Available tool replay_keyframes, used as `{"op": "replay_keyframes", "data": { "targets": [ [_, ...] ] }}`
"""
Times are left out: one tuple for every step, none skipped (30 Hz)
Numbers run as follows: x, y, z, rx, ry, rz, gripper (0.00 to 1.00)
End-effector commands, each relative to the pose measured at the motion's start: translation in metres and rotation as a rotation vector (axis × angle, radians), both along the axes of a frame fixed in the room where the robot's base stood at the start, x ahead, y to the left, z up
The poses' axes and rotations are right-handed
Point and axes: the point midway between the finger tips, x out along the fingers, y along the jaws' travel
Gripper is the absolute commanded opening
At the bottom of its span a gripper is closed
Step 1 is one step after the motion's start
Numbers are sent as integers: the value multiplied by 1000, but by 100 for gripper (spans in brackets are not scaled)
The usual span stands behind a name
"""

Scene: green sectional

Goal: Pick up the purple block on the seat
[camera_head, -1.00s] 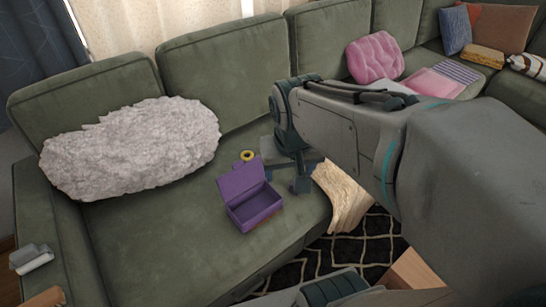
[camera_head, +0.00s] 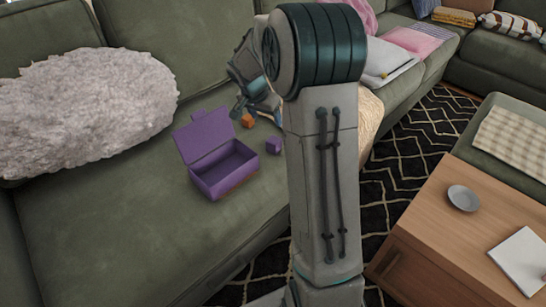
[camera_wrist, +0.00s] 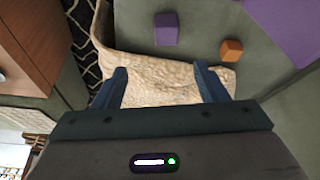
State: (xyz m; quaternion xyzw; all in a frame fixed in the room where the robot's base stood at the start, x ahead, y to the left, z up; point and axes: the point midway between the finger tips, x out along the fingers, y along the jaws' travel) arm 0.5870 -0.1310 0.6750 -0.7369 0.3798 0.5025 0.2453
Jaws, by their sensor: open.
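The purple block (camera_head: 273,145) is a small cube on the green sofa seat, to the right of the open purple box (camera_head: 238,163). In the wrist view the purple block (camera_wrist: 166,28) lies at the top middle, beyond my fingertips. My gripper (camera_wrist: 160,68) is open and empty, with its two fingers over the beige blanket and apart from the block. In the head view my arm crosses the middle and hides part of the seat; my gripper (camera_head: 240,108) shows partly behind it, near the box lid.
An orange block (camera_head: 248,121) sits behind the purple block; it also shows in the wrist view (camera_wrist: 231,50). The beige blanket (camera_head: 367,120) drapes over the seat edge. A fluffy cushion (camera_head: 85,110) is at left. A wooden table (camera_head: 450,225) with a bowl (camera_head: 463,198) stands at right.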

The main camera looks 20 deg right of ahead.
Motion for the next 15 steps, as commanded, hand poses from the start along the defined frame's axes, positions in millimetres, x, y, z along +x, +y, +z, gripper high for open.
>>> {"op": "replay_keyframes", "data": {
  "targets": [
    [6,-4,-20,2,-5,-20,66],
    [9,-6,-24,1,-10,-29,66],
    [12,-8,-29,3,-13,-41,66],
    [14,-9,-31,4,-15,-47,66],
    [15,-10,-34,4,-17,-53,66],
    [17,-12,-38,4,-20,-58,66],
    [18,-13,-41,5,-20,-61,66],
    [19,-14,-45,5,-21,-62,66],
    [20,-16,-51,4,-20,-62,66],
    [21,-18,-56,5,-21,-62,66],
    [22,-20,-62,5,-19,-62,66],
    [24,-22,-70,5,-18,-62,66],
    [25,-25,-76,4,-18,-62,66],
    [27,-27,-81,5,-19,-62,66],
    [28,-29,-89,6,-19,-62,66]
  ]
}}
